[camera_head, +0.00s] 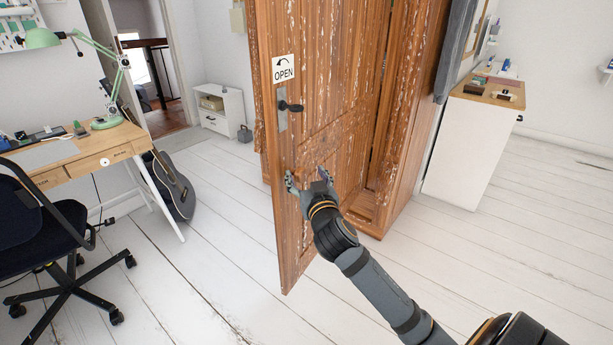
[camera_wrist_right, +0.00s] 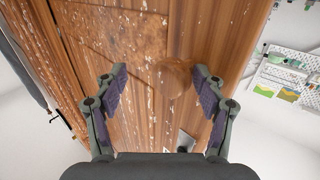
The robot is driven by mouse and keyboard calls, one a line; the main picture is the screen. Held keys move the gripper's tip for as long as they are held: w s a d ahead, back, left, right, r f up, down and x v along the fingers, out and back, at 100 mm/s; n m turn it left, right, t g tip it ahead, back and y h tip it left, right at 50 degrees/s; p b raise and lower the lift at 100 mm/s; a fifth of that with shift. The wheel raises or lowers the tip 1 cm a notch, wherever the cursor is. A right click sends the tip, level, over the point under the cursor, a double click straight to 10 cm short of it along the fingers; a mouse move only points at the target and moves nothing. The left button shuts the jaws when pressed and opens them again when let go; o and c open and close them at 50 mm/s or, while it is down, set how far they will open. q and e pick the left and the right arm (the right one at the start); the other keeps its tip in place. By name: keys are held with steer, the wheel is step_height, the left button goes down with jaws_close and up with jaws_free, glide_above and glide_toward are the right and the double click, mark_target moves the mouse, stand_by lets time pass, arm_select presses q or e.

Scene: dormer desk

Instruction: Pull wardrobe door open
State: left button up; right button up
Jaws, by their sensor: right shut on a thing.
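The brown, worn wooden wardrobe door (camera_head: 335,75) stands ajar, with its free edge at the left swung out over the floor and a dark gap at its right. It carries an OPEN sign and a dark lever handle (camera_head: 290,107). My right gripper (camera_head: 308,180) is at the door's face, below the lever. In the wrist view its two fingers (camera_wrist_right: 160,80) are apart around a round wooden knob-like shape (camera_wrist_right: 172,78) on the door. The gripper is shut on this part; exact contact is hard to see. My left gripper is out of view.
The wardrobe body (camera_head: 414,110) stands behind the door. A white cabinet (camera_head: 465,155) is to its right. A desk (camera_head: 85,150), black chair (camera_head: 45,225) and guitar (camera_head: 172,185) are at the left.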

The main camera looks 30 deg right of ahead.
steer(key=shift+f, duration=0.15)
steer(key=shift+s, duration=0.15)
steer(key=shift+s+a+f, duration=0.15)
steer(key=shift+s, duration=0.2)
steer(key=v, duration=0.6)
steer(key=shift+s+r, duration=0.25)
steer(key=shift+s, duration=0.05)
steer(key=shift+a, duration=0.15)
